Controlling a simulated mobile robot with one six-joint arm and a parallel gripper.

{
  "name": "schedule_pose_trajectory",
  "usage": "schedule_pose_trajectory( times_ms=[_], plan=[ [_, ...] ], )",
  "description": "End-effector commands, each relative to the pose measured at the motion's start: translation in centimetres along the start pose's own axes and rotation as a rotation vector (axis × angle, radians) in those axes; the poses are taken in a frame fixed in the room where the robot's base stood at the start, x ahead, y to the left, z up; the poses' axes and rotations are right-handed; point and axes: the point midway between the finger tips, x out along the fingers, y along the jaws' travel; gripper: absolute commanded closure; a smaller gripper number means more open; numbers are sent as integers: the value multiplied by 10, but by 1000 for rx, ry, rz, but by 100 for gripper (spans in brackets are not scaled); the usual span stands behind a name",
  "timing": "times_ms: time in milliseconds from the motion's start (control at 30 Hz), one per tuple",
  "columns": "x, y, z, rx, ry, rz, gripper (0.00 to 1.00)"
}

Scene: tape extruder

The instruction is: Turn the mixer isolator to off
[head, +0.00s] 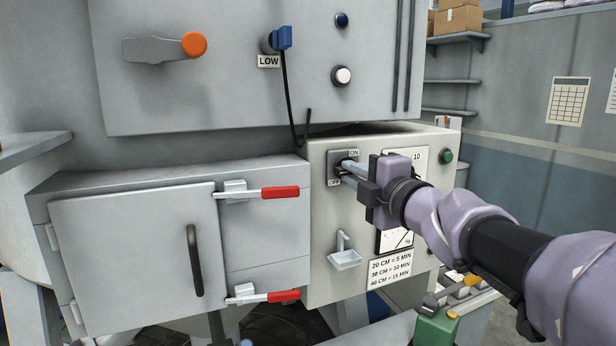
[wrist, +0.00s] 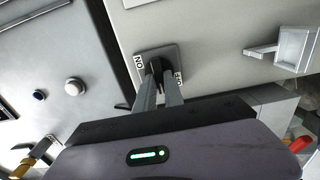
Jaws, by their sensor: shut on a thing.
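The isolator is a dark switch on a grey square plate (head: 335,158), with an ON label above and an OFF label below, on the front of a pale grey cabinet. In the wrist view the plate (wrist: 144,56) shows with its labels at either side. My gripper (head: 350,169) reaches it from the right, and its two grey fingers (wrist: 160,88) are shut on the black isolator knob (wrist: 156,66). The fingers hide much of the knob, so I cannot tell which label it points to.
A green button (head: 447,156) is at the cabinet's right. A grey door with red-handled latches (head: 281,192) is to the left.

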Motion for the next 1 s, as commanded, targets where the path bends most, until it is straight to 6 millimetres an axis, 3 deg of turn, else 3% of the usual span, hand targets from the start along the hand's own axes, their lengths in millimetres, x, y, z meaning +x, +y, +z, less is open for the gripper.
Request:
schedule_pose_trajectory(
  times_ms=[467, 500, 600, 900, 1000],
  plan=[
    [0, 0, 0, -15, 0, 0, 100],
    [0, 0, 0, -15, 0, 0, 85],
    [0, 0, 0, -14, 0, 0, 66],
    [-1, 0, 0, -13, 0, 0, 65],
    [-9, 1, 0, -13, -2, 0, 65]
  ],
)
